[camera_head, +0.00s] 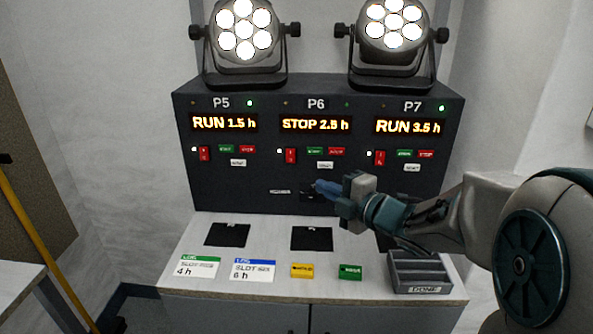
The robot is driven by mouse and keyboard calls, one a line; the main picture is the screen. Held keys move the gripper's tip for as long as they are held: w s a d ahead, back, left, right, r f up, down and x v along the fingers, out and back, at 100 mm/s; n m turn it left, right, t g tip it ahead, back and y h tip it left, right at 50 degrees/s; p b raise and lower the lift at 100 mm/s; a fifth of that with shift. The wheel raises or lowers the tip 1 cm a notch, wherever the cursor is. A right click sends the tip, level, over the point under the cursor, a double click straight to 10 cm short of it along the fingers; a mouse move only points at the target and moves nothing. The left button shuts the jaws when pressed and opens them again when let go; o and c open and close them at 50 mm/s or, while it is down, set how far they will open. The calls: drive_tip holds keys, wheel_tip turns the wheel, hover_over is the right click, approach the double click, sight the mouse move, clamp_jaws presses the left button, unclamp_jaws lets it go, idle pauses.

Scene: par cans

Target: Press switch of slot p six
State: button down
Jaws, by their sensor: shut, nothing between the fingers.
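The P6 slot is the middle section of the dark panel (240,178). Its display (315,125) reads STOP, with what looks like 2.5 h. Below it are a red rocker switch (290,155) with a small white light beside it, a green button (314,151), a red button (336,151) and a white button (325,165). My gripper (316,187) is shut and empty. It reaches in from the right, its tips below the P6 buttons, over a dark fitting on the panel. I cannot tell if it touches.
P5's display (223,123) and P7's display (409,127) read RUN. Two lit lamps (242,30) (394,25) stand on top. The counter (190,240) holds dark pads, two cards (200,267) (254,270), yellow and green tags (302,271) (350,272), and a grey DONE tray (422,289).

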approach(291, 156)
drive_tip(key=w+a+f, duration=0.2)
drive_tip(key=w+a, duration=0.1)
drive_tip(key=a, duration=0.2)
drive_tip(key=shift+w+a+f+p, duration=0.2)
drive_tip(key=shift+w+f+p, duration=0.1)
drive_tip(key=shift+w, duration=0.1)
idle(0.3)
